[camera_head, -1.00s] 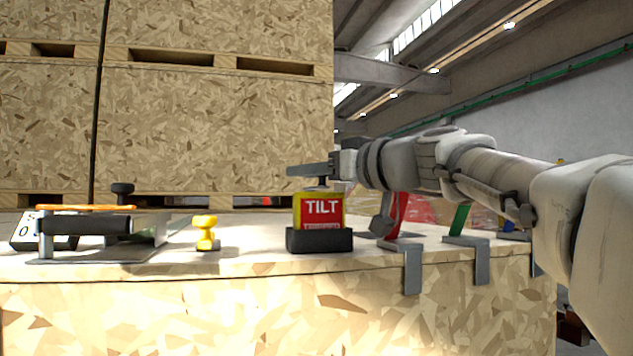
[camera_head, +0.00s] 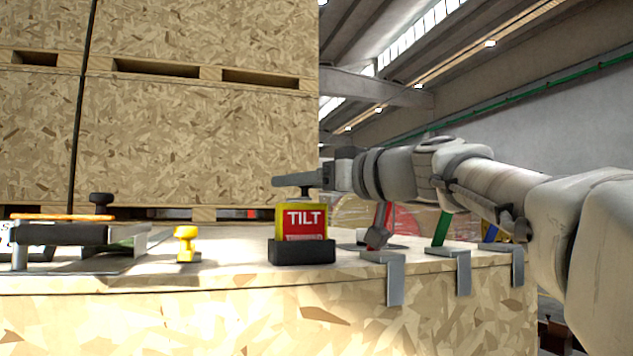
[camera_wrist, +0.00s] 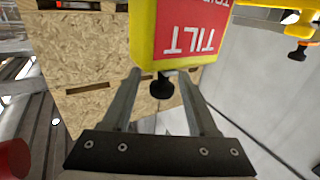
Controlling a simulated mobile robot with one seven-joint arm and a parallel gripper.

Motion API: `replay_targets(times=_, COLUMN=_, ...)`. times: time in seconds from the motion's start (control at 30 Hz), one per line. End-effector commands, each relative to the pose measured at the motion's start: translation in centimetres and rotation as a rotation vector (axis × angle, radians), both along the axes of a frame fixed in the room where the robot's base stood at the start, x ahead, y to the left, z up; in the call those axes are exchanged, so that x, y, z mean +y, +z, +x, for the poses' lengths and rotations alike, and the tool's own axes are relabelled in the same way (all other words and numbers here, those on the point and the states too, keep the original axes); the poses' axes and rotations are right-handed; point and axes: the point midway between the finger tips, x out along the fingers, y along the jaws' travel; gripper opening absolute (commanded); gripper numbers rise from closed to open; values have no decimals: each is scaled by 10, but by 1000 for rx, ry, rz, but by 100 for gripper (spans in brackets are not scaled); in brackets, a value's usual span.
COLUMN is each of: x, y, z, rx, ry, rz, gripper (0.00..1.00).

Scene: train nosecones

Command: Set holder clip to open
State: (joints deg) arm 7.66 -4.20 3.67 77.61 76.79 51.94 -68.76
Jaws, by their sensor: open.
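A yellow box with a red "TILT" label (camera_head: 304,224) stands upright in a black holder (camera_head: 302,251) on the table. A black knob (camera_wrist: 161,87) sticks out of the box's top. My gripper (camera_head: 292,181) is open, level above the box. In the wrist view, the box (camera_wrist: 180,35) appears upside down, and the knob shows between my two spread fingers, with no clear contact. I cannot tell for certain which part is the holder clip; none is labelled so.
Grey brackets with red (camera_head: 382,222), green (camera_head: 440,228) and blue (camera_head: 490,233) levers sit along the table's right edge. A yellow knob (camera_head: 187,243) and a black-handled metal fixture (camera_head: 60,235) stand to the left. Large chipboard crates (camera_head: 200,140) rise behind.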

Motion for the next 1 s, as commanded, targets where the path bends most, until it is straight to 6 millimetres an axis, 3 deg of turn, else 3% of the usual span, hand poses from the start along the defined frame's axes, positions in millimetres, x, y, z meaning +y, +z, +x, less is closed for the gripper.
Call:
replay_targets(times=0.4, x=-73, y=-2, z=-71, rx=-3, ry=-2, rz=1, gripper=60)
replay_targets(times=0.6, x=-99, y=-1, z=-96, rx=-1, ry=-1, rz=0, gripper=60)
replay_targets(times=1.0, x=-112, y=0, z=-109, rx=-1, ry=1, rz=0, gripper=60)
